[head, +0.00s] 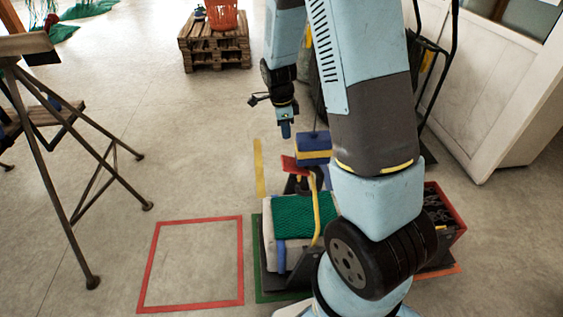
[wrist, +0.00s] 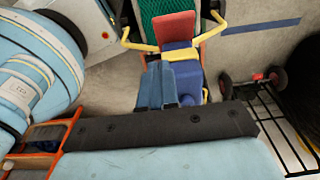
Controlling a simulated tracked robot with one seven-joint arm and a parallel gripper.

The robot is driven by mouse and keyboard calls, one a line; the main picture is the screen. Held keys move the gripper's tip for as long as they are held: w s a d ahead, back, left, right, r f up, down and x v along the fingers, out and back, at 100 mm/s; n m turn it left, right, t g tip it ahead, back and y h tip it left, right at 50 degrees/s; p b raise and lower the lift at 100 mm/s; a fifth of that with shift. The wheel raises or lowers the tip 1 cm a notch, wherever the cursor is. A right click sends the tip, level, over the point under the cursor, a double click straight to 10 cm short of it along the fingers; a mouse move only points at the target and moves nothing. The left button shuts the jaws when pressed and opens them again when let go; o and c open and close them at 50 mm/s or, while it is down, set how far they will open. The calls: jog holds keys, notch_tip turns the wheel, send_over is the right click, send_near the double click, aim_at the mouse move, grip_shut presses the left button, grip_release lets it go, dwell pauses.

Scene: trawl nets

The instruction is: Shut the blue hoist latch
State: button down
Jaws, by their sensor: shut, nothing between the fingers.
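My gripper (head: 285,129) points down with its blue fingers together, holding nothing. In the wrist view its fingers (wrist: 158,86) are close beside a blue part (wrist: 183,62) with a yellow piece under a red plate (wrist: 175,23). In the head view a blue block with a yellow band (head: 313,147) stands just below and right of my fingertips, with a red plate (head: 290,164) in front of it. I cannot tell which blue part is the latch or how far it is turned. Contact with my fingers is not clear.
A cart with green netting (head: 290,220) and a yellow bar (head: 316,210) stands in front, partly hidden by my arm. A red crate (head: 451,215) is at its right. A trestle (head: 60,160) stands left; a pallet (head: 215,48) is behind. The red-outlined floor square (head: 190,220) is empty.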

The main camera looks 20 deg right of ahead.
send_over(285, 167)
jog(key=f, duration=1.2)
jog(key=shift+s, duration=0.2)
jog(key=shift+w+a+f, duration=0.15)
jog(key=shift+a+f, duration=0.1)
jog(key=shift+f, duration=0.5)
